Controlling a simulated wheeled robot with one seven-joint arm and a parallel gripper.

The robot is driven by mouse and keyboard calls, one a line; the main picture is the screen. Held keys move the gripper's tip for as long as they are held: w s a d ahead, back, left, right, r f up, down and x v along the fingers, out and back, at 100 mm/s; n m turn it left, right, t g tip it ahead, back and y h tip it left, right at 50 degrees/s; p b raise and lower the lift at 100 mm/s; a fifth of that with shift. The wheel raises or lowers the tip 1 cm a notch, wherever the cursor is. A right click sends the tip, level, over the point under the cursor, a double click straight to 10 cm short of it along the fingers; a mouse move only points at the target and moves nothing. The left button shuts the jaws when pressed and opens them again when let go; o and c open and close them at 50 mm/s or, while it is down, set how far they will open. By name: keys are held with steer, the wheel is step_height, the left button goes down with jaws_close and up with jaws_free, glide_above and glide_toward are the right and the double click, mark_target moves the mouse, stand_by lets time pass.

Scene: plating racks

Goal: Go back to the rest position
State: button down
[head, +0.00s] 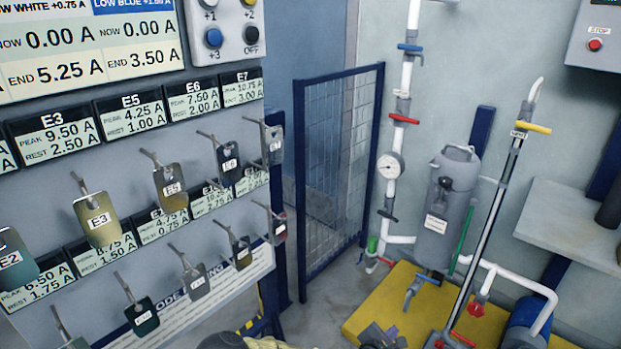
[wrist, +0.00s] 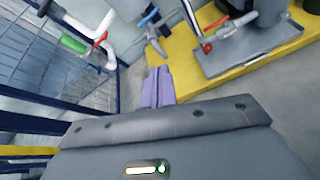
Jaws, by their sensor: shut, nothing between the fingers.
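My gripper (wrist: 158,78) shows in the wrist view as two purple fingers pressed together, with nothing between them. It points over the bare grey floor, near the edge of the yellow platform (wrist: 188,57). Nothing touches the fingers.
A wall panel on the left carries hanging tags such as the E3 tag (head: 96,219) and the E5 tag (head: 171,188). A blue-framed mesh gate (head: 338,170) stands behind. Pipes and a grey tank (head: 450,205) rise at the yellow platform (head: 385,300). A shelf (head: 575,225) juts out right.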

steer(key=s+a+r+m+g+y, duration=0.25)
steer(key=s+m+g, duration=0.2)
steer(key=m, duration=0.35)
steer(key=s+a+r+m+g+y, duration=0.1)
steer(key=s+a+m+g+y, duration=0.15)
steer(key=s+m, duration=0.35)
steer(key=s+a+r+m+y, duration=0.1)
steer(key=s+r+m+y, duration=0.15)
steer(key=r+m, duration=0.45)
steer(key=s+a+r+m+y, duration=0.15)
steer(key=s+r, duration=0.25)
steer(key=r, duration=0.7)
step_height(320, 180, up, 31)
steer(key=m+p, duration=0.1)
steer(key=p, duration=2.9)
steer(key=shift+s+d+f+g, duration=0.2)
steer(key=shift+s+d+g, duration=0.15)
steer(key=shift+d+g, duration=0.05)
steer(key=c, duration=2.1)
jaws_free()
